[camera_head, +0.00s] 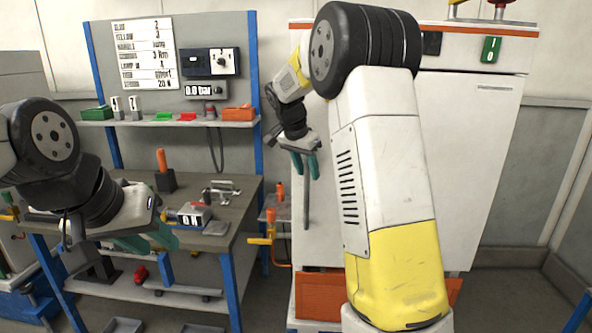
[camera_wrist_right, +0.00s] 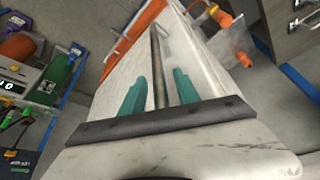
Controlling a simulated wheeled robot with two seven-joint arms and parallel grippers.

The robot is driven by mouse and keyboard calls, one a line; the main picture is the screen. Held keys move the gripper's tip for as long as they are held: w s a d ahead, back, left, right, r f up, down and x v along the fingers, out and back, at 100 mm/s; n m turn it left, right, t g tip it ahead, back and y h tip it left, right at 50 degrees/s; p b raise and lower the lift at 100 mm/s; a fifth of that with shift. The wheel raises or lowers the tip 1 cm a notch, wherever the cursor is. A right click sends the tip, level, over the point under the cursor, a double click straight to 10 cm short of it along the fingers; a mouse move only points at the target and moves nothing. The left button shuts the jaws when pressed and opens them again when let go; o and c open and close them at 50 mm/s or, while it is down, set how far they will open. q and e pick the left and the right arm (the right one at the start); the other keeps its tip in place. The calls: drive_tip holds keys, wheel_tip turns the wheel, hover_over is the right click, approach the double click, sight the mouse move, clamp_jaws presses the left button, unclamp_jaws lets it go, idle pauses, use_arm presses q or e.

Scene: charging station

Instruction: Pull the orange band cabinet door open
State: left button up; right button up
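The white cabinet (camera_head: 478,130) with an orange band (camera_head: 490,30) along its top stands behind my right arm, which hides much of its front. The door looks closed as far as it shows. A thin grey vertical bar handle (camera_head: 307,205) runs down its left side. My right gripper (camera_head: 306,166) is at the handle's upper part. In the right wrist view the handle (camera_wrist_right: 158,65) passes between the teal fingers (camera_wrist_right: 159,92), with gaps on both sides, so the gripper is open around it. My left gripper (camera_head: 150,239) is open and empty in front of the workbench.
An orange-handled part (camera_head: 262,240) sticks out between bench and cabinet. Floor right of the cabinet (camera_head: 505,290) is clear.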

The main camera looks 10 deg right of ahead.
clamp_jaws()
idle(1.4)
